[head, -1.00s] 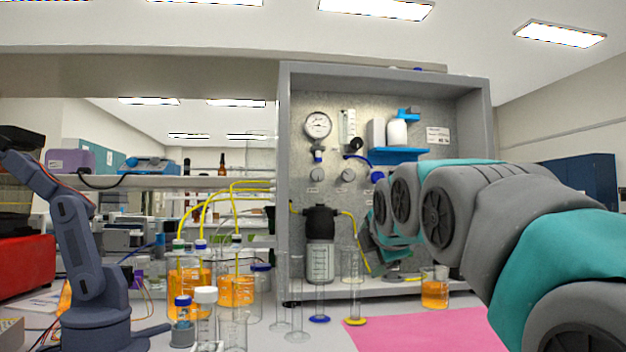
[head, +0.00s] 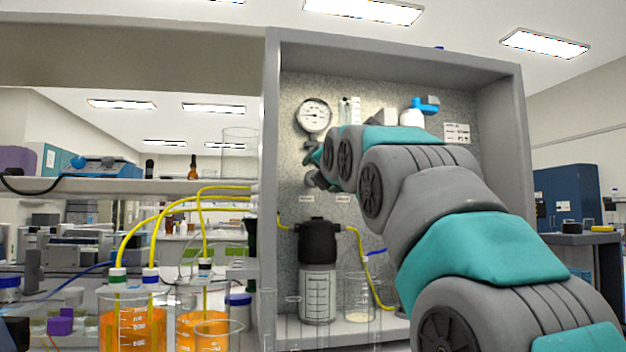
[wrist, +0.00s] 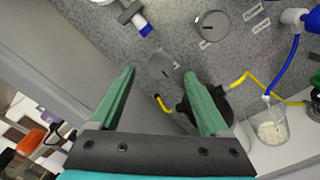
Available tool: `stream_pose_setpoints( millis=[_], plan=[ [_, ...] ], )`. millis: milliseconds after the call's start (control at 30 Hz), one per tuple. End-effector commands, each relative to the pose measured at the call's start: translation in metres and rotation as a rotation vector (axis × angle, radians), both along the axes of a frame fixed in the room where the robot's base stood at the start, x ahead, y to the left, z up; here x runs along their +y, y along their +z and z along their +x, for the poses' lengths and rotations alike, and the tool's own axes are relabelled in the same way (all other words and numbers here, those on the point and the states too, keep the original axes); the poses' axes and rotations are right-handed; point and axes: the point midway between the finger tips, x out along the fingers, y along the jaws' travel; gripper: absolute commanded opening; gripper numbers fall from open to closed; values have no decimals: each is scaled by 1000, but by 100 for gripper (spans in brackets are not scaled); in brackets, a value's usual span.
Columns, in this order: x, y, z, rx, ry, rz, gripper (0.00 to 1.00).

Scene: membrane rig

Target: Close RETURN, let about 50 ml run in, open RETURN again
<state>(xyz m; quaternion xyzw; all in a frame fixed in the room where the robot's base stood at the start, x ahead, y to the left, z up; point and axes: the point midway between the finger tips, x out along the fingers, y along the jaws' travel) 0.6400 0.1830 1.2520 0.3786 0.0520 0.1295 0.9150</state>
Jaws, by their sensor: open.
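A graduated bottle with a black cap (head: 318,290) stands below. A beaker (head: 360,297) beside it shows a little pale liquid in the wrist view (wrist: 268,128).
A pressure gauge (head: 313,115) is on the panel above my gripper. Yellow tubes (head: 160,222) run from bottles of orange liquid (head: 127,325) at the left. Empty glass cylinders stand in front of the cabinet. The cabinet's left wall (head: 270,200) is close to my gripper.

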Motion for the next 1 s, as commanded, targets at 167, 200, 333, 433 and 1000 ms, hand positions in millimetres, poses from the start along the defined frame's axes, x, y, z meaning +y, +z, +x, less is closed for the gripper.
stream_pose_setpoints(
  millis=[167,200,333,433,1000],
  plan=[
    [6,-2,19,4,1,0,80],
    [7,0,23,3,1,1,80],
    [11,-1,37,3,1,0,80],
    [14,-1,47,4,1,0,80],
    [19,-2,64,4,0,0,80]
  ],
)
